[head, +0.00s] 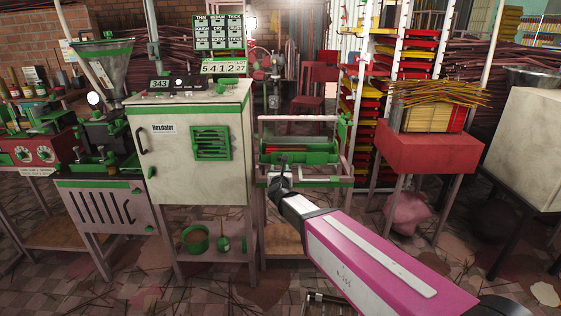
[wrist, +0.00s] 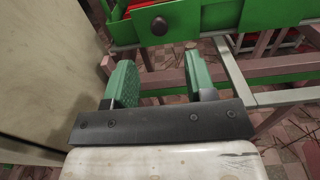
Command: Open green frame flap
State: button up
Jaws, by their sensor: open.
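The green frame (head: 322,171) stands just right of the cream cabinet, with a green trough on pinkish legs. In the wrist view, a green front panel (wrist: 205,20) with a round dark knob (wrist: 159,25) spans the top. I take this panel to be the flap, but its hinge is out of view. My gripper (wrist: 165,92) is open and empty, its two green-padded fingers apart, below the knob and not touching it. In the head view my gripper (head: 279,176) is in front of the frame's lower left part and hides some of it.
The cream cabinet (head: 193,165) stands close on the left; its side (wrist: 40,70) fills the left of the wrist view. Pinkish rails (wrist: 245,72) run below the green panel. A red stand (head: 425,150) with yellow incense sticks is to the right. Racks of coloured trays stand behind.

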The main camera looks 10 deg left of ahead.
jog(key=x, duration=0.8)
jog(key=shift+w+a, duration=0.15)
jog(key=shift+w, duration=0.05)
jog(key=c, duration=0.9)
